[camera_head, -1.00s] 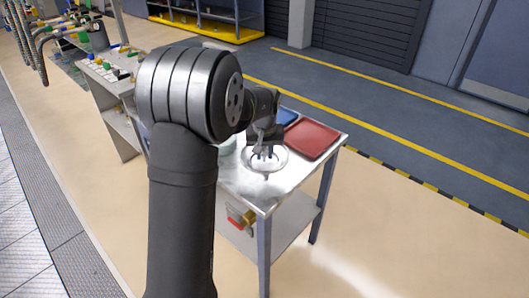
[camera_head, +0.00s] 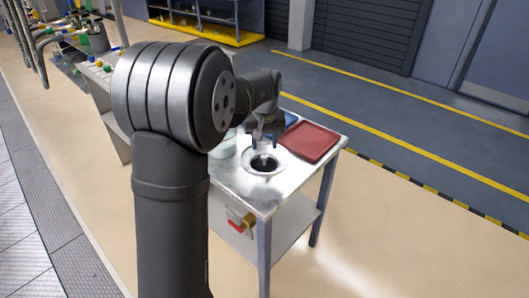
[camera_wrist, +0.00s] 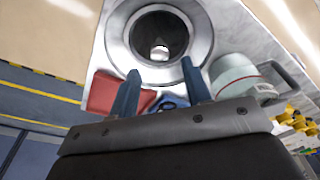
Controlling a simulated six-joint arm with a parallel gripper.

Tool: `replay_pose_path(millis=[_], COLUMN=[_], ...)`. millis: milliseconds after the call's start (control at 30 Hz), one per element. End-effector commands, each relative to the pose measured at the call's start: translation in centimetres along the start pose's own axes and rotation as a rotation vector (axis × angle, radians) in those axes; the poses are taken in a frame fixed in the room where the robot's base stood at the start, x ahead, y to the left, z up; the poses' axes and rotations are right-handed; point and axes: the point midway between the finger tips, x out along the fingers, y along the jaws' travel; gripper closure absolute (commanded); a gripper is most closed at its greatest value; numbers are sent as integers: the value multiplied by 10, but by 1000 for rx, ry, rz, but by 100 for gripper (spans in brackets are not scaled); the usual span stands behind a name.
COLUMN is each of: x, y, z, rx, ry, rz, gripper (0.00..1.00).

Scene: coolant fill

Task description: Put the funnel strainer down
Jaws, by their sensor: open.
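The funnel strainer (camera_head: 281,162) shows as a round metal rim around a dark opening on the steel table top, near the front of the table. It also shows at the top of the wrist view (camera_wrist: 203,45), with a small bright spot inside the dark opening. How deep it sits or what is under it is hidden. My gripper (camera_head: 263,139) is just above and behind the strainer in the head view. In the wrist view its two blue-grey fingers (camera_wrist: 161,84) are spread and empty, and the strainer's rim lies past their tips.
A pale green pot (camera_wrist: 236,72) with a handle stands beside the strainer.

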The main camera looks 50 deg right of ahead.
Motion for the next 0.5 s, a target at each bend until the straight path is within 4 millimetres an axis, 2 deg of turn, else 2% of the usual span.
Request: replay_pose_path(millis=[33, 200, 333, 500], x=[-12, -42, -54, -59], y=[0, 0, 0, 0], z=[-1, 0, 0, 0], rx=[0, 0, 0, 0], ry=[3, 1, 0, -1], rz=[1, 0, -1, -1], gripper=[55, 55, 55, 55])
